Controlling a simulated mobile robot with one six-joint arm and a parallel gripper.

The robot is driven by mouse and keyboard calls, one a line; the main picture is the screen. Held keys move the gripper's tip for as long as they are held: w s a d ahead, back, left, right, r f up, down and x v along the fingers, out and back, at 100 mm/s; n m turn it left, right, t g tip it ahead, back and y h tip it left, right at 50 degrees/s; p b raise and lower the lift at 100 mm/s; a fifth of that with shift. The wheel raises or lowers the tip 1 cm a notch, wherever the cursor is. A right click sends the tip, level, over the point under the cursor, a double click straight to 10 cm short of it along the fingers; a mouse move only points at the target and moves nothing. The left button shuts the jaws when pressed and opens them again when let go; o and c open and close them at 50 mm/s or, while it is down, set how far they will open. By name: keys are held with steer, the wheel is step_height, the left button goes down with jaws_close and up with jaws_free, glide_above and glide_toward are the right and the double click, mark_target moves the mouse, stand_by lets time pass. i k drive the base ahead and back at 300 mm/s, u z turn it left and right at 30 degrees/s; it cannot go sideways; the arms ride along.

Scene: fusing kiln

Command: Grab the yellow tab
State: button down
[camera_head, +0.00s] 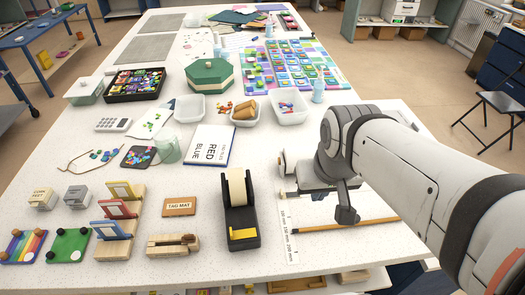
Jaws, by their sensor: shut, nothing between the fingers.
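My gripper (290,178) is at the right of the white table, at the end of my arm. It is shut with nothing in it; its fingers are small and partly hidden by my wrist. A small flat yellow piece (243,234) lies on the front of the black tape dispenser (241,207), to the lower left of my gripper and apart from it. A wooden step stand (112,249) at the left holds yellow (121,190), red and blue framed pieces. I cannot tell for certain which yellow piece is the tab.
A pencil (345,225) and a ruler strip (289,236) lie below my gripper. A TAG MAT plate (179,207) and a wooden block (172,244) are left of the dispenser. A RED BLUE booklet (211,147) and white trays (189,108) lie beyond.

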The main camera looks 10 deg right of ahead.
mark_target(250, 233)
steer(key=u, duration=0.6)
steer(key=k, duration=1.3)
steer(key=u, duration=0.45)
steer(key=i, duration=1)
steer(key=u, duration=0.05)
